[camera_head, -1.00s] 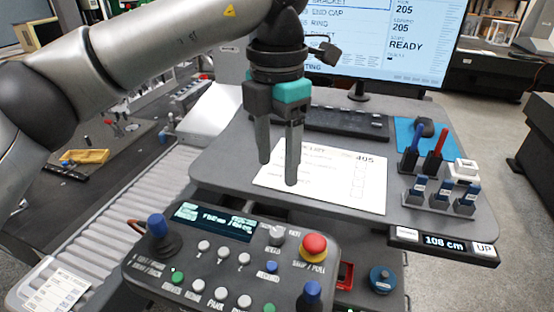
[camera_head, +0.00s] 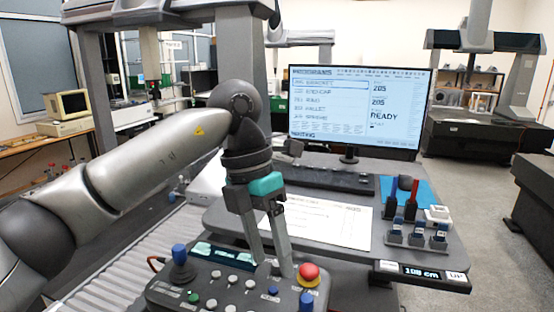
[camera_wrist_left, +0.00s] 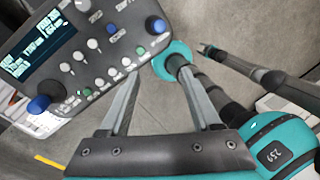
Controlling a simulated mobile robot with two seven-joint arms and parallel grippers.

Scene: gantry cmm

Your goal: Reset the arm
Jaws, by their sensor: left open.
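My left arm comes in from the left in the head view. Its gripper (camera_head: 272,268) points down, with two grey fingers apart and nothing between them. The fingertips overlap the back part of the grey control panel (camera_head: 235,303), left of its red stop button (camera_head: 309,272); I cannot tell the height between them.
Behind the panel is a grey desk with a paper sheet (camera_head: 333,222), a keyboard (camera_head: 335,179), a monitor (camera_head: 352,110) reading READY, and a rack of tools (camera_head: 415,232) at right. Open floor lies at right.

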